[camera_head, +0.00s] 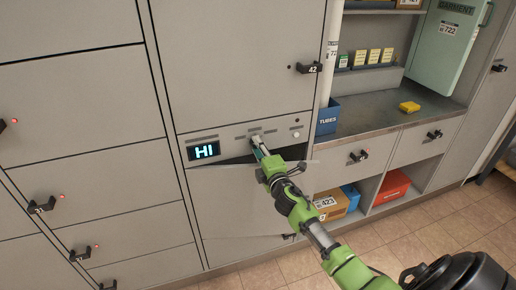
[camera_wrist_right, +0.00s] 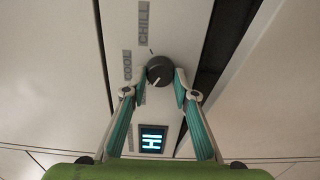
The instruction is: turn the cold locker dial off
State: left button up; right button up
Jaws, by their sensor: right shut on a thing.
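The cold locker dial (camera_wrist_right: 159,69) is a dark round knob in the right wrist view, on a light panel strip beside the labels COOL and CHILL. A pale mark shows on its face; the exact setting is hard to read. The display (camera_head: 204,151) left of the dial reads HI, and it also shows in the right wrist view (camera_wrist_right: 153,141). My right gripper (camera_head: 258,143) reaches the panel from the lower right, its two fingers closed on opposite sides of the dial. In the head view the fingers mostly hide the dial. My left gripper is not in view.
A white round button (camera_head: 296,121) sits right of the dial. A locker door with handle 42 (camera_head: 309,68) is above. To the right, a counter (camera_head: 375,114) holds a blue TUBES box (camera_head: 327,120) and a yellow item (camera_head: 409,106). Bins stand on the shelf below.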

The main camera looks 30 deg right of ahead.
jog(key=o, duration=1.1)
jog(key=shift+s, duration=0.1)
jog(key=v, duration=1.2)
jog(key=shift+f, duration=0.15)
